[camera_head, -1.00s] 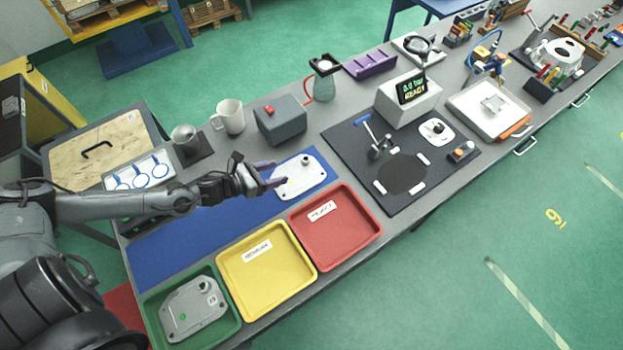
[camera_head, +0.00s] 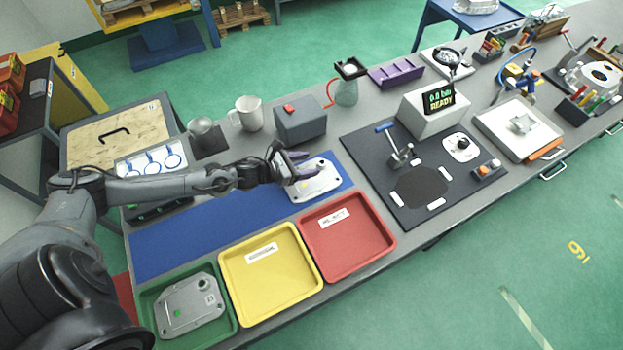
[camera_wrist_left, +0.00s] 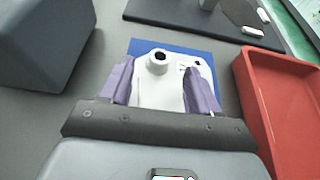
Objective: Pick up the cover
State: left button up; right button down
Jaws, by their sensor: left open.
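The cover is a pale grey-white casting (camera_head: 318,184) with a short round boss. It lies on the right end of the blue mat (camera_head: 190,240). My left gripper (camera_head: 303,166) is open with its purple fingers over the cover, partly hiding it in the head view. In the left wrist view the cover (camera_wrist_left: 158,92) shows between the two spread fingers, one on each side, with its boss beyond the fingertips. I cannot tell whether the fingers touch it. A second grey casting (camera_head: 191,305) lies in the green tray (camera_head: 229,325). My right gripper is not in view.
The red tray (camera_head: 378,244) and yellow tray (camera_head: 270,309) stand in front of the mat. A grey box with a red button (camera_head: 300,125), a white mug (camera_head: 249,114) and a metal cup stand behind. A dark fixture board (camera_head: 400,215) is to the right.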

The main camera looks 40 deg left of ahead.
aim_at(324, 161)
pick_arm(q)
jog(key=shift+x, duration=2.4)
jog(key=shift+s, duration=0.1)
grip_shut()
